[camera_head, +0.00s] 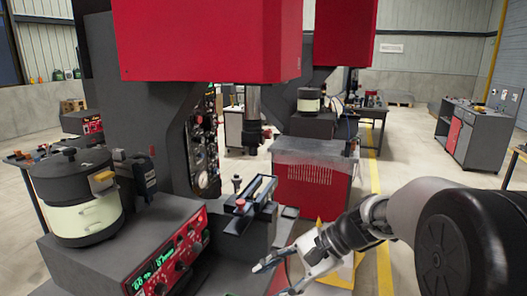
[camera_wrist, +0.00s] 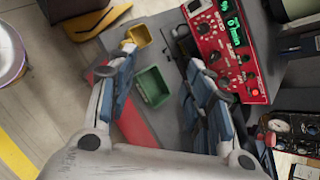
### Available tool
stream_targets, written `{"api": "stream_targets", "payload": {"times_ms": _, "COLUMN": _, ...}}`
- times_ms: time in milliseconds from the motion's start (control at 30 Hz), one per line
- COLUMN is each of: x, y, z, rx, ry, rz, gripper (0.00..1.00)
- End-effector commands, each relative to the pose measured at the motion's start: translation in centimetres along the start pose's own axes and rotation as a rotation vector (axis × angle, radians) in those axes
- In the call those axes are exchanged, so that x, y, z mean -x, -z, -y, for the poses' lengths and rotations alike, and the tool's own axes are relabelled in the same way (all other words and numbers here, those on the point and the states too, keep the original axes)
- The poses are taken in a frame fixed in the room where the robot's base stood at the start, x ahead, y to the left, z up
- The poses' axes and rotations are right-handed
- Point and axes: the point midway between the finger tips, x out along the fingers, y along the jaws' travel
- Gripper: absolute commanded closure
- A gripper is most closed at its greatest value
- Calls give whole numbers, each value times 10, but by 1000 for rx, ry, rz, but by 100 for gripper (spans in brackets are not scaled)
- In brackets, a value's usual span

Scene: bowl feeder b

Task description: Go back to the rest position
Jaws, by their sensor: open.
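My gripper (camera_head: 275,275) is at the lower middle of the head view, in front of the machine bench and beside the control box. In the wrist view its two blue-padded fingers (camera_wrist: 158,80) are spread apart with nothing between them. A small green bin (camera_wrist: 153,87) shows beyond the fingers, in the gap between them. A small yellow bin (camera_wrist: 138,36) lies above it in that view. My arm reaches in from the right of the head view.
The bowl feeder (camera_head: 82,215) stands left on a grey base with a red control panel (camera_head: 170,262). A linear rail (camera_head: 250,205) sits right of it. A red press housing (camera_head: 210,40) hangs above. A yellow-lined floor aisle (camera_head: 383,265) is open at right.

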Motion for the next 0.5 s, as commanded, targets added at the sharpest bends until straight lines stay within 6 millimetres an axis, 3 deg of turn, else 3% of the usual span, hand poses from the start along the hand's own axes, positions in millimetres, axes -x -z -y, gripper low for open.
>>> {"api": "stream_targets", "payload": {"times_ms": 33, "x": 9, "y": -18, "z": -13, "rx": 74, "ry": -36, "rz": -52, "gripper": 53}}
{"api": "stream_targets", "payload": {"times_ms": 200, "x": 34, "y": -56, "z": -66, "rx": 324, "ry": -174, "rz": -229, "gripper": 53}}
{"api": "stream_targets", "payload": {"times_ms": 500, "x": 78, "y": -87, "z": -163, "rx": 762, "ry": -420, "rz": -542, "gripper": 53}}
